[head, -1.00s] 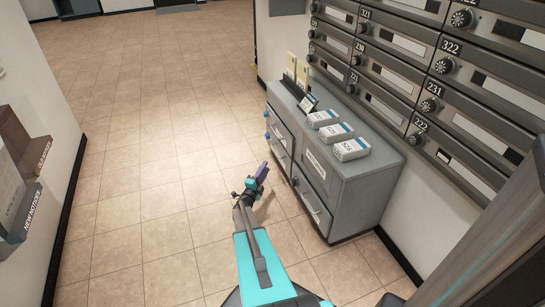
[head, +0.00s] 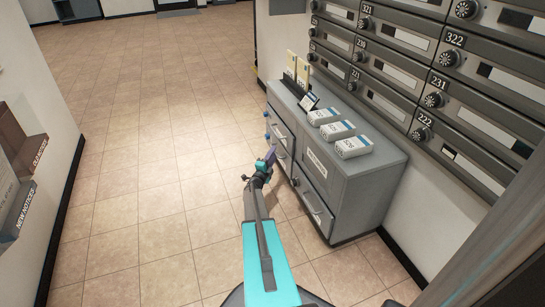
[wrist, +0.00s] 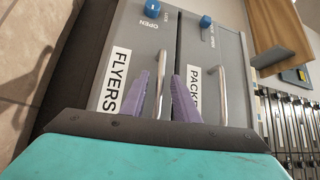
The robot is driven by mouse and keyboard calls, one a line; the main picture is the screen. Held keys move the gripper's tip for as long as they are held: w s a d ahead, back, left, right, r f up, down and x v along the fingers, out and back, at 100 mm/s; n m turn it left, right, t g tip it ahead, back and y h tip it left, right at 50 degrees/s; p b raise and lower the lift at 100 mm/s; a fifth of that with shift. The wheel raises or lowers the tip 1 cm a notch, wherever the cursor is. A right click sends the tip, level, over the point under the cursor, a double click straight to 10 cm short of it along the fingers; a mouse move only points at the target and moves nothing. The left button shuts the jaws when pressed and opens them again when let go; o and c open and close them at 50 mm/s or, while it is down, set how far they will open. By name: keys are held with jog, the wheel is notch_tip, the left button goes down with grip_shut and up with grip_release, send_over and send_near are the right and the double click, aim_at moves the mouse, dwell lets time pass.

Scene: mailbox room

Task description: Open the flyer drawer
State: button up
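The flyer drawer (wrist: 118,62) is a grey front with a white FLYERS label in the wrist view. It looks shut, level with the front beside it. Its silver bar handle (wrist: 162,75) lies between my two purple fingers in the picture. My gripper (wrist: 162,97) is open. I cannot tell whether either finger touches the handle. A blue knob (wrist: 153,8) with OPEN printed beside it sits above the handle; its setting is unclear. In the head view my gripper (head: 268,157) is close to the front of the grey cabinet (head: 375,185) and partly hides its drawers.
A second drawer with a partly hidden label starting PACK (wrist: 193,90) has its own handle (wrist: 222,95) and blue knob (wrist: 206,22). White boxes (head: 353,147) stand on the cabinet. Numbered mailboxes (head: 440,100) line the wall. The tiled floor (head: 150,170) at left is clear.

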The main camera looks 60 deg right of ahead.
grip_shut()
jog(key=shift+s, duration=0.15)
